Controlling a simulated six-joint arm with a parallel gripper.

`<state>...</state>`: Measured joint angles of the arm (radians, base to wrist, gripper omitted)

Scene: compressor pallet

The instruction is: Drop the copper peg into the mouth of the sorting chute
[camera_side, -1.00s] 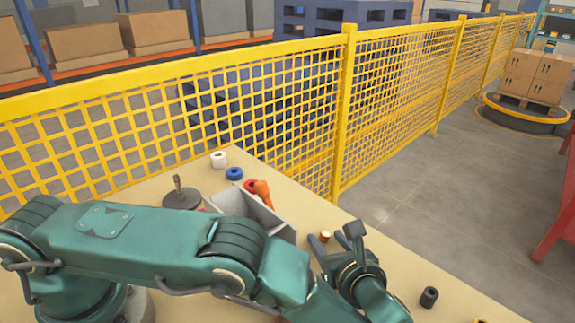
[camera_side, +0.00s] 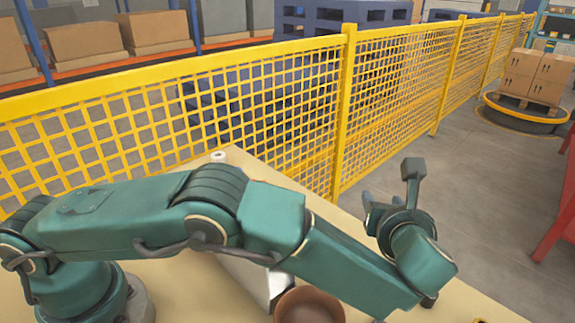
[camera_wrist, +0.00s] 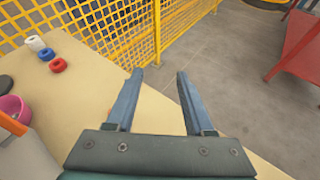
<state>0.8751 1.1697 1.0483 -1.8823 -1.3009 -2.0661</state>
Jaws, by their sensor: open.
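My gripper (camera_wrist: 159,75) is open in the wrist view, with nothing between its two blue-grey fingers. It points past the edge of the tan table, towards the fence and floor. In the side view it is raised over the table's right edge, its fingers mostly hidden behind my wrist. I cannot see the copper peg in either current view. A pale grey box-like piece (camera_side: 258,283), perhaps the sorting chute, shows partly behind my arm. A grey surface, perhaps the same piece, shows at the wrist view's lower left (camera_wrist: 25,155). Its mouth cannot be made out.
A white spool (camera_wrist: 36,43), a red ring (camera_wrist: 58,65) and a pink cup-like thing (camera_wrist: 14,108) stand on the table (camera_wrist: 85,70). A brown round vessel (camera_side: 308,308) is at the side view's bottom. A yellow mesh fence (camera_side: 250,110) runs behind.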

